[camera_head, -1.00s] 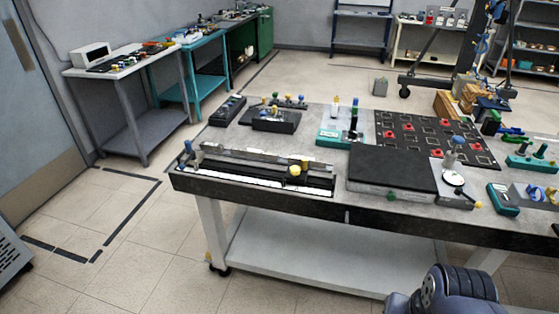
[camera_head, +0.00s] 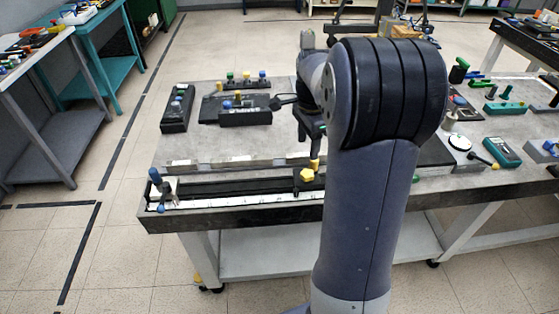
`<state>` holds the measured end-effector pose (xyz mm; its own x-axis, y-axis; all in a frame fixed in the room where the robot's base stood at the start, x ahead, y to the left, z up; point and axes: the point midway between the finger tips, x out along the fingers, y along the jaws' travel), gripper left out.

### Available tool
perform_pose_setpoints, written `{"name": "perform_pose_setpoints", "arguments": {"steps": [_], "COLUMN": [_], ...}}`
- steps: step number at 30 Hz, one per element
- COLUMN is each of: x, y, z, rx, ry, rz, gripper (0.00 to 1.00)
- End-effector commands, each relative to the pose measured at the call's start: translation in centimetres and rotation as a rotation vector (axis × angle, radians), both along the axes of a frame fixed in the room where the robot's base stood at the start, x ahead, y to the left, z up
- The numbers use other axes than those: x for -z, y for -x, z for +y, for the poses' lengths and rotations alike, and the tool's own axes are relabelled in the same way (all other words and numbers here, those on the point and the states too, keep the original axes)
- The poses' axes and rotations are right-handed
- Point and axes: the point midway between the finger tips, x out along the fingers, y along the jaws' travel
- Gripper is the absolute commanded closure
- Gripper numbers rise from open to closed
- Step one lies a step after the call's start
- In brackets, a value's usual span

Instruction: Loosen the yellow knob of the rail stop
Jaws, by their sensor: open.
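The rail stop (camera_head: 302,186) is a small dark block on the long black rail (camera_head: 230,188) near the front edge of the table. Its yellow knob (camera_head: 307,175) faces the front, and a second small yellow piece (camera_head: 315,164) shows just behind it. My gripper (camera_head: 312,150) is dark and points down just above and behind the knob, open and apparently holding nothing. My arm covers its right side and the right end of the rail, and the gap between the fingertips and the stop is too small to judge.
A blue-topped post (camera_head: 156,178) stands at the rail's left end. Black blocks with coloured knobs (camera_head: 244,112) sit behind on the table. A green meter (camera_head: 502,153) lies to the right.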

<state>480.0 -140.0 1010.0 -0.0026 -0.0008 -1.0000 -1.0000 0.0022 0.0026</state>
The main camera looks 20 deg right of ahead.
Motion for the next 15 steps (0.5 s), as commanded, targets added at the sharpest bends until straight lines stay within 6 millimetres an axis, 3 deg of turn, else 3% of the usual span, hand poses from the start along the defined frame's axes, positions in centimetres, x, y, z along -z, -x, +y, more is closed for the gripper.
{"name": "perform_pose_setpoints", "arguments": {"steps": [15], "x": [8.5], "y": [0.1], "z": [0.0], "rx": [-0.001], "ry": [-0.001], "rz": [0.003], "gripper": [0.45]}}
